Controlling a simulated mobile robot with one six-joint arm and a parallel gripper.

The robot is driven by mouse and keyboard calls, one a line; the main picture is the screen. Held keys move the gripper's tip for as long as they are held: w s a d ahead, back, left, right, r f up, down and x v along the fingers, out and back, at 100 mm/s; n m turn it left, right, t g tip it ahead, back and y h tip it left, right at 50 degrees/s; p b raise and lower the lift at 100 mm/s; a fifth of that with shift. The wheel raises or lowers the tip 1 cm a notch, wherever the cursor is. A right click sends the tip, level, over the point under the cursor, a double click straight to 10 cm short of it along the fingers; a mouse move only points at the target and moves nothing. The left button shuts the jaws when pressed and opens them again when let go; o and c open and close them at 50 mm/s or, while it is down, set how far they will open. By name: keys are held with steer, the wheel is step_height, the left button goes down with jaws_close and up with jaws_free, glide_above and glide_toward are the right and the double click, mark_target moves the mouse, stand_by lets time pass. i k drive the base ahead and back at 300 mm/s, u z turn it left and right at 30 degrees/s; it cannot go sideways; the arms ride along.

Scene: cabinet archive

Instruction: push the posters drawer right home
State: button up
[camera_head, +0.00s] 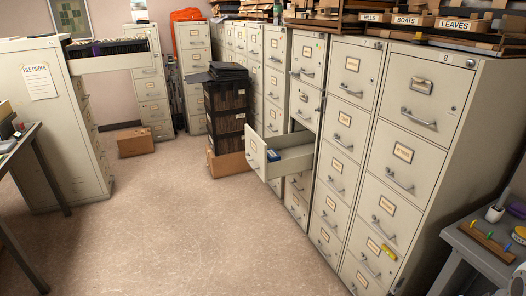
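One drawer (258,160) in the long row of cream filing cabinets stands well out, at about mid height. Its front has a small handle and a label holder, and something blue lies inside behind the front. The label on it is too small to read, so I cannot tell whether it is the posters drawer. Another drawer (108,63) stands far out at the top of a cabinet on the left, filled with dark files. The labels on the shut drawers of the row are also too small to read. My gripper is not in view.
Stacked dark crates (227,115) and a cardboard box (232,163) stand just beyond the open drawer. Another box (134,141) lies farther back. A grey side table (480,250) is at the lower right, a table (22,150) at the left. The floor (180,230) between is clear.

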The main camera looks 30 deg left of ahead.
mark_target(296, 150)
steer(key=u, duration=1.25)
steer(key=i, duration=1.2)
steer(key=u, duration=0.5)
steer(key=i, duration=2.65)
steer(key=z, duration=0.15)
